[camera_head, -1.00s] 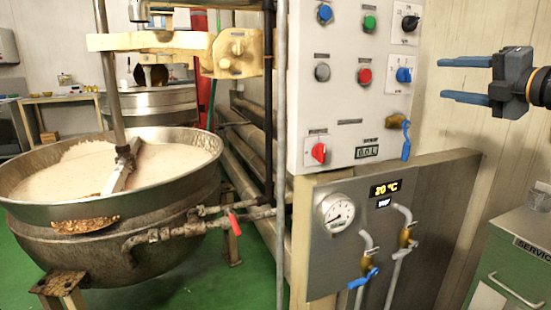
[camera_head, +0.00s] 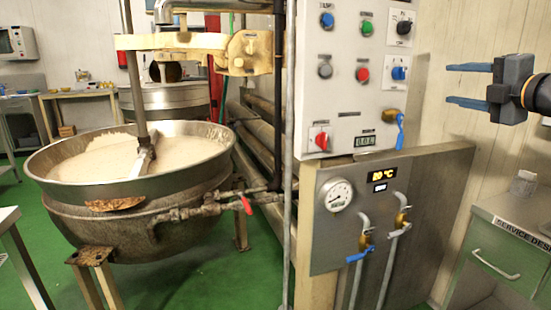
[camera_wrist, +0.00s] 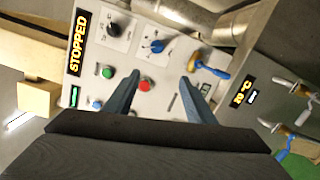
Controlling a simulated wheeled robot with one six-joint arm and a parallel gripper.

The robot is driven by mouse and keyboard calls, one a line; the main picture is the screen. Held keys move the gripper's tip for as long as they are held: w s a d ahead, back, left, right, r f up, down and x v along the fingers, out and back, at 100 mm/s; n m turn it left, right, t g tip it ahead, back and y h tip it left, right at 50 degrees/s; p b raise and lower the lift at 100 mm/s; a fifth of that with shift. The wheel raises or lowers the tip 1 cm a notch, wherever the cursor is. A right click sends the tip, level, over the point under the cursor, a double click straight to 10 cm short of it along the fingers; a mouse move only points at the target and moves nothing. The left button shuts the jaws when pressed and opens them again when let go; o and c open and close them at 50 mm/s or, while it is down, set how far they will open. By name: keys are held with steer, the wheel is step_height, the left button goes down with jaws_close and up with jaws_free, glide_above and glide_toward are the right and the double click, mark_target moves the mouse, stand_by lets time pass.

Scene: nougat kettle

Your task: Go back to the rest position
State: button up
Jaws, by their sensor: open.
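My gripper (camera_head: 470,84) is at the upper right of the head view, in front of the cream wall. Its two blue fingers point left, apart and empty. It is right of the white control panel (camera_head: 345,100) and does not touch it. The wrist view shows the same open fingers (camera_wrist: 158,100) with the panel (camera_wrist: 97,68) beyond them. A red button (camera_wrist: 145,86) appears between the fingers there. The panel carries coloured buttons and knobs, and a display (camera_wrist: 79,42) reads "STOPPED".
A large kettle (camera_head: 150,215) of pale mass stands at left. A steel plate (camera_head: 330,240) with a gauge (camera_head: 339,194) and blue-handled valves (camera_head: 358,256) is below the panel. A service desk (camera_head: 510,245) stands at lower right. Green floor (camera_head: 225,280) is clear in front.

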steer(key=s+a+f+m+g+h+p, duration=0.1)
steer(key=a+f+m+g+h+p, duration=0.2)
steer(key=f+m, duration=0.6)
steer(key=s+a+f+m+g+h+p, duration=0.2)
steer(key=a+f+m+g+h, duration=0.15)
steer(key=f+m, duration=0.5)
steer(key=s+a+f+m+g+p, duration=0.1)
steer(key=s+a+f+m+g, duration=0.1)
steer(key=s, duration=0.6)
steer(key=s+a+f+m+g+y+p, duration=0.1)
steer(key=s+a+f+m+g, duration=0.1)
steer(key=s+a+f+g, duration=0.3)
steer(key=s+a+f+m+g+y+p, duration=0.1)
steer(key=s+a+f+m+g, duration=0.1)
steer(key=s+a+f+g, duration=0.2)
steer(key=s+a+f, duration=0.3)
steer(key=s+a, duration=0.3)
steer(key=s, duration=0.1)
